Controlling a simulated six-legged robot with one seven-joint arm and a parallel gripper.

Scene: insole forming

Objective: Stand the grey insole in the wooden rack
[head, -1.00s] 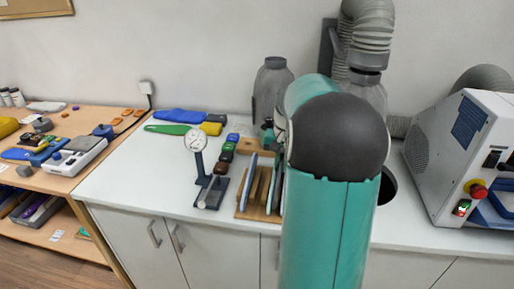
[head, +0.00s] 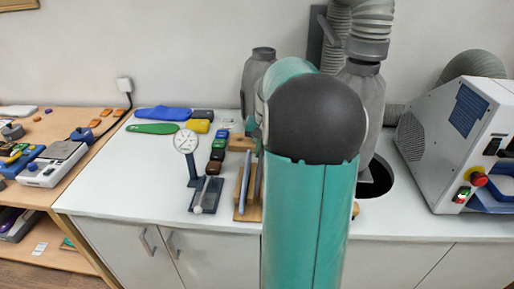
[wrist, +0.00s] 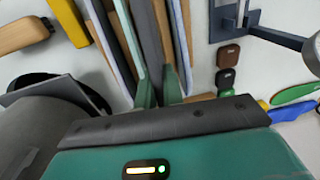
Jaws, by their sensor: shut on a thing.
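In the wrist view, my gripper (wrist: 159,92) has its two green fingers close together around the lower part of a dark grey insole (wrist: 147,35), which is seen nearly edge-on. The insole lies between strips of the wooden rack (wrist: 187,22), and pale blue-edged insoles (wrist: 125,40) show beside it. Whether its lower edge touches the rack base cannot be told. In the head view, the wooden rack (head: 246,214) stands on the white bench, with a blue insole (head: 243,182) upright in it and a greyer slab (head: 258,180) beside that. My arm hides the gripper and the rack's right part.
A dial gauge on a stand (head: 186,142) is close to the rack's left. Green (head: 153,129) and blue (head: 163,113) insole shapes lie behind it. A white machine (head: 455,140) stands at the right, and a grey bottle-shaped canister (head: 258,75) stands behind the rack.

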